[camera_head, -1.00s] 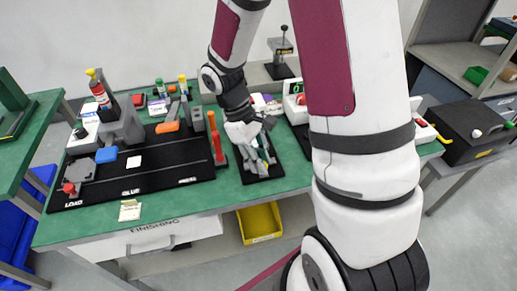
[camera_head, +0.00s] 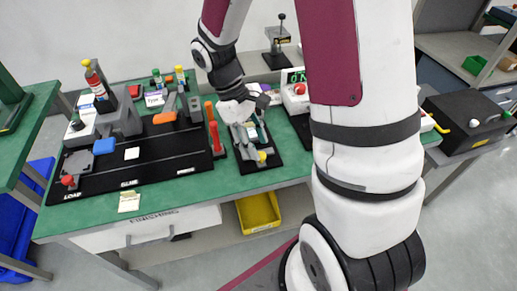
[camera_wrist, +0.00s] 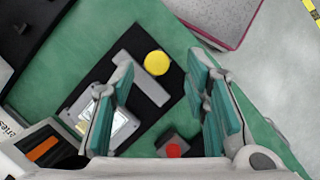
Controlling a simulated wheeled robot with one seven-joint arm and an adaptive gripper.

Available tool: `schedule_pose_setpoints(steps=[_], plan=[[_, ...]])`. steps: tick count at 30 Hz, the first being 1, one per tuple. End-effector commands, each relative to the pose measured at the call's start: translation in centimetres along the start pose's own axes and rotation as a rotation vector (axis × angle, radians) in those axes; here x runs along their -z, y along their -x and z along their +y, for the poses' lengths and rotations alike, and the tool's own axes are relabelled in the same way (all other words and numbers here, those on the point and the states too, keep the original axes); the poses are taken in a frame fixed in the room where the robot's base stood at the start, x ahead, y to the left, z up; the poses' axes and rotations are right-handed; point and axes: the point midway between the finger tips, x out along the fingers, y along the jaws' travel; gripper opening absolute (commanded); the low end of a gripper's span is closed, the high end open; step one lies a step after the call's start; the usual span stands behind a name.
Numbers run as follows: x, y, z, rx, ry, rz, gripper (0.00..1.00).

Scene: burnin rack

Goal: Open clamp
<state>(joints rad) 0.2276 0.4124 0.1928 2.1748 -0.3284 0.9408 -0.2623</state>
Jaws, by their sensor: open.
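A black plate (camera_head: 275,160) under my gripper carries a grey fixture (camera_head: 243,143) with a yellow knob (camera_head: 262,156). In the wrist view, the yellow knob (camera_wrist: 156,62) sits by a flat grey bar (camera_wrist: 147,82) on this plate, with a red button on a grey block (camera_wrist: 173,150) below. I take the grey bar with the yellow knob as the clamp, but cannot tell whether it is open. My gripper (camera_head: 262,98) is above the plate; in the wrist view its green-padded fingers (camera_wrist: 165,75) are apart, with nothing held. The left finger partly hides a pale board (camera_wrist: 118,128).
A grey box with a red button (camera_head: 299,90) stands behind right. A yellow bin (camera_head: 258,212) is below the green table.

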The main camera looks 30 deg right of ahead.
Motion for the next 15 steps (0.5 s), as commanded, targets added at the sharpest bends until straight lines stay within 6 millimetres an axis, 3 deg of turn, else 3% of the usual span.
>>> schedule_pose_setpoints(steps=[6,15], plan=[[0.1,4.7,0.0,-0.004,0.0,0.004,0.42],[0.0,8.5,-0.1,0.0,0.001,-0.001,0.42]])
